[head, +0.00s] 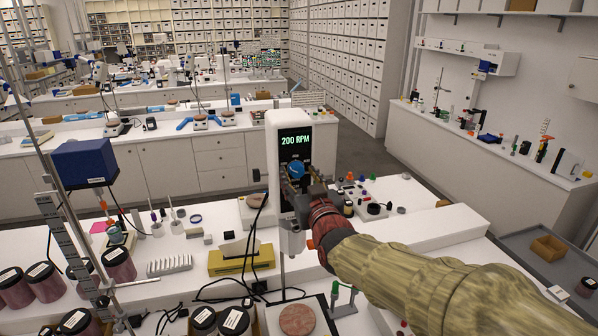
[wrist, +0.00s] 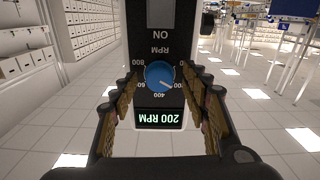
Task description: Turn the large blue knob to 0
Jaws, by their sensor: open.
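The large blue knob (head: 295,170) is on the black front panel of a white upright device (head: 289,120). In the wrist view, the knob (wrist: 160,75) appears upside down, with a white pointer toward the lower right, near the 200 side of its scale. The display (head: 295,139) reads 200 RPM; it also shows inverted in the wrist view (wrist: 161,115). My gripper (wrist: 159,82) is open, its fingers on the left and right of the knob with visible gaps. In the head view, my gripper (head: 299,183) partly covers the panel below the knob.
A yellow box (head: 241,260) stands on the bench left of the device, with black cables around it. Dark-lidded jars (head: 45,281) are at the front left. A blue box on a stand (head: 84,162) is at the left. Small coloured items (head: 360,180) lie behind my arm.

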